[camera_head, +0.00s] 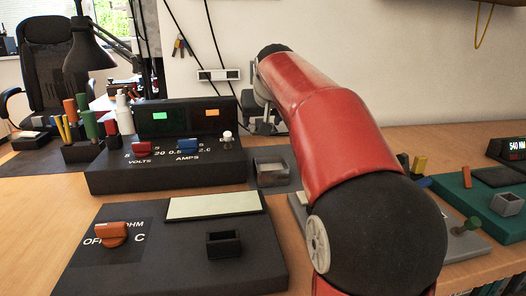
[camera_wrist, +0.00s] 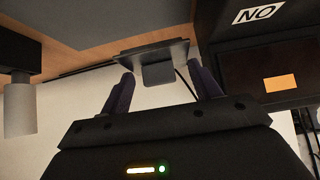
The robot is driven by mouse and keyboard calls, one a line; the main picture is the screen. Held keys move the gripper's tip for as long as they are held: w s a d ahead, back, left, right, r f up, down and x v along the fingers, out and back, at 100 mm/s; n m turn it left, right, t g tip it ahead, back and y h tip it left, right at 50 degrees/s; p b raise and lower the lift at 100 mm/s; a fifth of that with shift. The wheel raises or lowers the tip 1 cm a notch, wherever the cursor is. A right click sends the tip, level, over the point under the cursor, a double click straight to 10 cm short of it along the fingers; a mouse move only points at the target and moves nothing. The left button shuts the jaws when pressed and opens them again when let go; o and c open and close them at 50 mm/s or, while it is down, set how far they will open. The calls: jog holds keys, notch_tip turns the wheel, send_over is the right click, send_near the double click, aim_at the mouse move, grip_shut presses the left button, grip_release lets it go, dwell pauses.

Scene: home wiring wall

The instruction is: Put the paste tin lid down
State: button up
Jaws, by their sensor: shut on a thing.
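My gripper (camera_wrist: 163,90) is shut on the paste tin lid (camera_wrist: 135,57) in the wrist view. The lid is a dark grey flat plate with a block-shaped grip, and the two dark purple fingers sit on either side of that grip. In the head view my red arm reaches over the bench, and my gripper is small and partly hidden behind the arm near the back wall. A grey, open-topped square container (camera_head: 270,172), which looks like the paste tin, stands on the bench below and right of the power supply.
A black power supply (camera_head: 165,165) with red and blue knobs stands left of the container. A meter with an orange knob (camera_head: 112,234) lies in front. A green mat (camera_head: 480,205) with small parts is at right. Bare wood (camera_head: 440,142) shows at the back right.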

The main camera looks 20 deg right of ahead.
jog(key=shift+f+b, duration=0.6)
jog(key=shift+f, duration=2.5)
jog(key=shift+f, duration=0.1)
jog(key=o, duration=0.9)
jog(key=shift+o, duration=0.2)
jog(key=shift+s+r, duration=0.15)
jog(key=shift+r, duration=0.1)
jog(key=p+v, duration=0.1)
jog(key=v, duration=1)
jog(key=shift+s+r, duration=0.2)
jog(key=shift+s, duration=0.05)
